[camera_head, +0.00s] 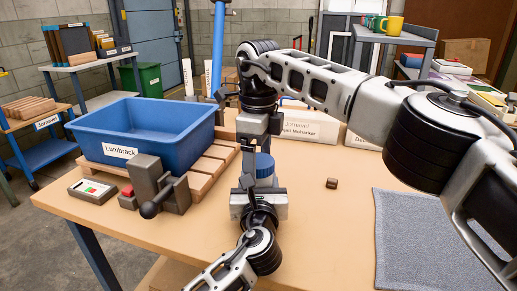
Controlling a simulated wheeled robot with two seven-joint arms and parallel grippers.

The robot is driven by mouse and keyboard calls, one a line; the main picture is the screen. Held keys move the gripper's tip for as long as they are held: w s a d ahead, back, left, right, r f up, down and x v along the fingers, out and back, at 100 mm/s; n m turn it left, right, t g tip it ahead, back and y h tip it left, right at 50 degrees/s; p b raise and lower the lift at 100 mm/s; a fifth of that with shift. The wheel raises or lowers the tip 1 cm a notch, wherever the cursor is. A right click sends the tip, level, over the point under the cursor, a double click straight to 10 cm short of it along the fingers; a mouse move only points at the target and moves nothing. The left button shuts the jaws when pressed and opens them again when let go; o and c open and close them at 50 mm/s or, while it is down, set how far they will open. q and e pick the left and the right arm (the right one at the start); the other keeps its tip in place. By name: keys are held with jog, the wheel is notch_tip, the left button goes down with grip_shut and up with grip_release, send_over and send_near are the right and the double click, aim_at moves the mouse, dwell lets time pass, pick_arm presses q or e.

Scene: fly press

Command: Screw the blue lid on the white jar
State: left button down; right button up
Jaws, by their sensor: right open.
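The blue lid (265,165) sits at the top of the white jar (265,182), which stands on the table; whether it is threaded on, I cannot tell. My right gripper (257,150) points down from above, open, with its fingers close to the lid; contact is unclear. My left gripper (258,200) comes in low from the front at the jar's height and hides most of the jar. Its fingers are too hidden to tell whether they are closed on it.
A blue bin (150,127) labelled Lumbrack rests on a wooden pallet at left. Before it are a grey clamp-like block with a lever (160,187) and a small box (92,190). A small brown cube (332,183) and a grey mat (435,240) lie right; the table between is clear.

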jog(key=shift+c, duration=0.3)
jog(key=c, duration=1)
jog(key=o, duration=1.2)
jog(key=shift+r, duration=0.15)
notch_tip(320, 180, up, 7)
jog(key=shift+r, duration=0.15)
pick_arm(q)
jog(key=c, duration=0.5)
grip_release()
